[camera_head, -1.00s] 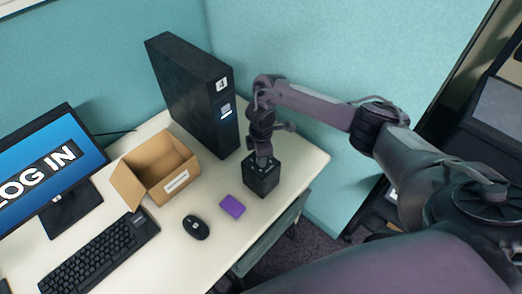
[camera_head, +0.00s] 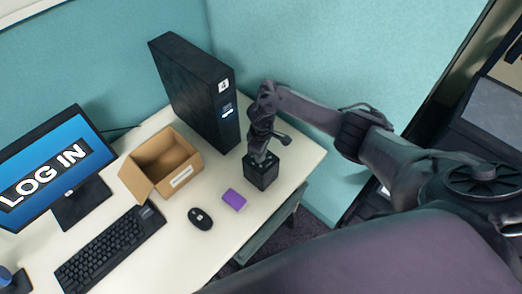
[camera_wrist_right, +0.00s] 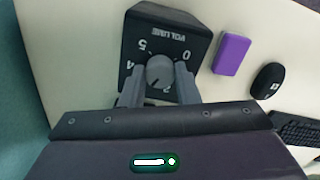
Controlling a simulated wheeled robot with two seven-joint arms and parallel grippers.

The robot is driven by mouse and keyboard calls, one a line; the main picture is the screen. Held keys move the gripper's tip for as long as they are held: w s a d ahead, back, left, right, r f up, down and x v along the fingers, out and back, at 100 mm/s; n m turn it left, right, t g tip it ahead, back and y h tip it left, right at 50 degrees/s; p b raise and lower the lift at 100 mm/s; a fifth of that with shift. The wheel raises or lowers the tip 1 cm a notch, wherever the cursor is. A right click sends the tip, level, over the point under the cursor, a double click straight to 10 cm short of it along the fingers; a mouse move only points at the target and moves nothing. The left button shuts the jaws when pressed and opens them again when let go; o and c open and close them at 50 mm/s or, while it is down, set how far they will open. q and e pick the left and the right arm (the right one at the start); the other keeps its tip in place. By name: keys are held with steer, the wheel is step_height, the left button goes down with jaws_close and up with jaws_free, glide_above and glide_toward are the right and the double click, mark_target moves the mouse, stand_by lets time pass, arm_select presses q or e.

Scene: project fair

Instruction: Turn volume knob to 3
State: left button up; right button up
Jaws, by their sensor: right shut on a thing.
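The volume box is a black cube (camera_head: 261,176) near the right edge of the white desk. In the right wrist view its top face (camera_wrist_right: 163,20) shows the word VOLUME upside down. A round grey knob (camera_wrist_right: 160,71) sits on that face with 0, 4 and 5 readable around it; another digit, apparently 2, is partly covered. My right gripper (camera_wrist_right: 159,80) is shut on the knob, one finger on each side. In the head view this gripper (camera_head: 259,157) comes down onto the box from above and hides the knob. The knob's setting is unclear. My left gripper is not in view.
A purple block (camera_head: 234,200) and a black mouse (camera_head: 200,219) lie left of the volume box. A black computer tower (camera_head: 190,95) stands close behind it. An open cardboard box (camera_head: 185,180), a keyboard (camera_head: 110,249) and a monitor (camera_head: 45,165) are farther left.

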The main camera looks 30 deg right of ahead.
stand_by(0.4)
steer(key=o, duration=1)
steer(key=shift+c, duration=0.2)
step_height(320, 180, up, 8)
steer(key=shift+f, duration=0.1)
